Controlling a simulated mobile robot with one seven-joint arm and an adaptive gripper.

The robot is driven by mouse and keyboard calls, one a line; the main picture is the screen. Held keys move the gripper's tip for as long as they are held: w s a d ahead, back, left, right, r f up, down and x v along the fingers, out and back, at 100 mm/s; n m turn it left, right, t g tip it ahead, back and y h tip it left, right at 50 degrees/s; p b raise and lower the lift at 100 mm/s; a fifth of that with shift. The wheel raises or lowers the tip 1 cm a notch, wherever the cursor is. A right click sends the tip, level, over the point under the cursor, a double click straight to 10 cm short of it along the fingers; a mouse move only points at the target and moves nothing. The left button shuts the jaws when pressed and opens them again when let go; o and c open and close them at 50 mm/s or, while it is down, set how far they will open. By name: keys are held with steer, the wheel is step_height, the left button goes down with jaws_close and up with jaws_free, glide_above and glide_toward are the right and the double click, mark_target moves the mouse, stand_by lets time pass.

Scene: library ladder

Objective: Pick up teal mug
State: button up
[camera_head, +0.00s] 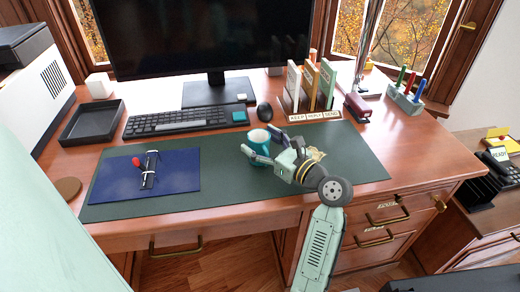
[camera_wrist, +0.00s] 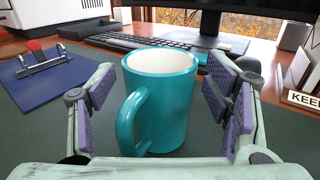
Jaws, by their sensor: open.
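The teal mug (camera_head: 258,143) stands upright on the green desk mat (camera_head: 220,173), near its back middle. In the wrist view the mug (camera_wrist: 172,112) has a white inside, looks empty, and its handle points left and toward me. My gripper (camera_head: 267,149) reaches in from the right at low height. In the wrist view my gripper (camera_wrist: 170,100) is open, with one purple-padded finger on each side of the mug. A gap shows between the mug and each pad.
A blue clipboard (camera_head: 145,174) with a red item lies left on the mat. Behind are a keyboard (camera_head: 175,121), a black mouse (camera_head: 265,112) and a monitor (camera_head: 205,35). A labelled sorter (camera_head: 312,90) stands behind right. The mat's right part is clear.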

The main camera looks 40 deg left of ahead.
steer(key=c, duration=1.4)
steer(key=shift+c, duration=0.2)
steer(key=shift+r, duration=0.1)
